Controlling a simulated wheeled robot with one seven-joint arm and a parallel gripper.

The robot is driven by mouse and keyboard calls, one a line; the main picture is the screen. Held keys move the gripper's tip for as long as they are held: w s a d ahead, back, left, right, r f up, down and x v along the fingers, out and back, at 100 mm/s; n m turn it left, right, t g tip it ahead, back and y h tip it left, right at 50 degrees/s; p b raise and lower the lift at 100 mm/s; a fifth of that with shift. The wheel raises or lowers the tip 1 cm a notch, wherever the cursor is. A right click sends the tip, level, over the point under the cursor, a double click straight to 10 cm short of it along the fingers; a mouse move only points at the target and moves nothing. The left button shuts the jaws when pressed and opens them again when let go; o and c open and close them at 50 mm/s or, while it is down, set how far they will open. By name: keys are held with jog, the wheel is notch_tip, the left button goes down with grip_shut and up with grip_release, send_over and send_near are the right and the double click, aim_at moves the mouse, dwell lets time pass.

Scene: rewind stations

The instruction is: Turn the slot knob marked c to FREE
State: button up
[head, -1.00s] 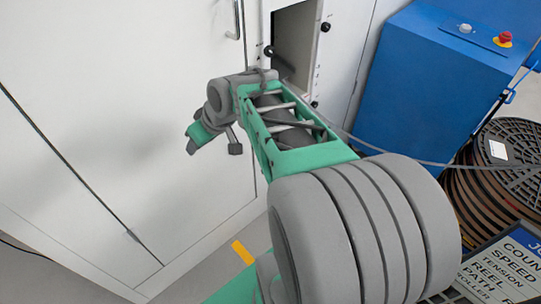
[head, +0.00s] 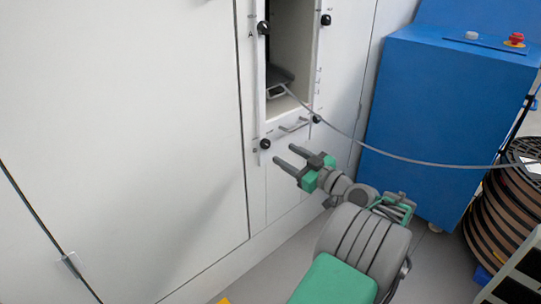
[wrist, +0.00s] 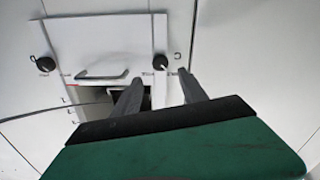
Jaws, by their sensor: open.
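The slot panel carries black round knobs at its corners. The lower left knob (head: 265,144) sits just left of and a little above my gripper (head: 286,156); I take it to be the right-hand knob (wrist: 160,62) in the wrist view. A mark like a C shows beside that knob, but it is too small to be sure. My gripper (wrist: 160,75) is open and empty, its fingertips pointing at the panel and apart from the knob in the head view. The lower right knob (head: 316,119) shows in the wrist view too (wrist: 44,65). The FREE label cannot be read.
A bar handle (head: 293,125) lies between the lower knobs. A grey strip runs from the slot opening (head: 290,60) to the right. Upper knobs (head: 263,28) and (head: 326,19) flank the opening. A blue cabinet (head: 440,120) and brown reels (head: 490,220) stand to the right.

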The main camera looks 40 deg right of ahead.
aim_at(268, 145)
jog(key=w, duration=0.6)
jog(key=shift+w+a+f+b, duration=0.15)
jog(key=shift+w+f+b, duration=0.05)
jog(key=shift+w+b, duration=0.1)
jog(key=shift+w+r, duration=0.1)
jog(key=shift+w, duration=0.3)
grip_shut()
